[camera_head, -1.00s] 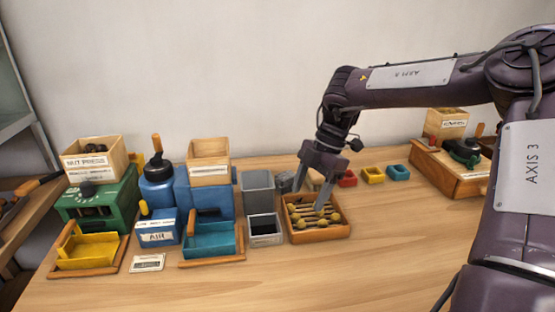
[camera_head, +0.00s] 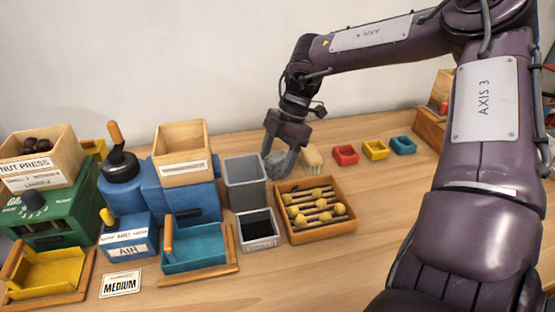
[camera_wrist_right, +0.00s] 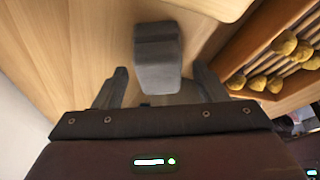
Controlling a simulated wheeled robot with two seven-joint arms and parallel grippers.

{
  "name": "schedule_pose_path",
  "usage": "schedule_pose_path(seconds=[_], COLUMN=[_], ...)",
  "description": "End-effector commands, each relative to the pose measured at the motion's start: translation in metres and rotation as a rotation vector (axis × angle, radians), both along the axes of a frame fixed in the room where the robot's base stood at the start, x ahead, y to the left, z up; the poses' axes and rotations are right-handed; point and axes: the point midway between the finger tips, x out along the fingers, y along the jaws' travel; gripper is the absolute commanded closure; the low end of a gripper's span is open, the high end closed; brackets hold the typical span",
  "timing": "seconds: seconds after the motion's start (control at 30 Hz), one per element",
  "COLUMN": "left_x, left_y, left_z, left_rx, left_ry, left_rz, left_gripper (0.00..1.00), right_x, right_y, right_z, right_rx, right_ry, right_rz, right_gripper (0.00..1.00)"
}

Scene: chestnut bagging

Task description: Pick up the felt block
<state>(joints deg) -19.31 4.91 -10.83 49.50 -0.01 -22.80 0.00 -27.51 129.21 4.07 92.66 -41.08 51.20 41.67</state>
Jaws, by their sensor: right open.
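The felt block (camera_wrist_right: 158,55) is a dark grey, rounded block on the wooden table in the right wrist view. In the head view the grey block (camera_head: 275,160) shows partly, behind and between the fingers, just behind the wooden tray. My right gripper (camera_head: 281,163) points down at it with its fingers apart. In the wrist view the right gripper (camera_wrist_right: 160,74) has one finger on each side of the block, with a visible gap on both sides. Whether the fingertips reach down to table level is hard to tell. My left gripper is not in view.
A wooden tray (camera_head: 347,233) with yellow-ended tools stands just in front of the gripper. A grey bin (camera_head: 245,184) is close on the left, a pale brush-like item (camera_head: 312,158) close on the right. Red (camera_head: 345,155), yellow (camera_head: 375,150) and teal (camera_head: 403,145) small trays stand farther right.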

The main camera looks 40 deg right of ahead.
Motion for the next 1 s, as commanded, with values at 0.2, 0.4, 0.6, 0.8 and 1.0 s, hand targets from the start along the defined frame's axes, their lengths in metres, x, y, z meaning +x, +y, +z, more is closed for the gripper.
schedule_pose_path(seconds=[0.2,0.4,0.6,0.8,1.0], left_x=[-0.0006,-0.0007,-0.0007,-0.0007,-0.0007], left_y=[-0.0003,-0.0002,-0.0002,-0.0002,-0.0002], left_z=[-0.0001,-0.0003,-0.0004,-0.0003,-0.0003], left_rx=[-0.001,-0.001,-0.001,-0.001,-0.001], left_ry=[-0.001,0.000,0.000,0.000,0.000], left_rz=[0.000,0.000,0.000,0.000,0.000], left_gripper=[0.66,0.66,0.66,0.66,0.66], right_x=[0.0003,0.0004,0.0004,0.0006,0.0007], right_y=[0.0069,0.0069,0.0067,0.0067,0.0066], right_z=[-0.0169,-0.0169,-0.0167,-0.0163,-0.0159], right_rx=[0.001,0.001,0.000,0.000,0.000], right_ry=[0.000,-0.001,-0.001,-0.001,-0.001], right_rz=[0.000,0.000,0.000,0.001,0.001], right_gripper=[0.35,0.36,0.62,0.88,0.89])
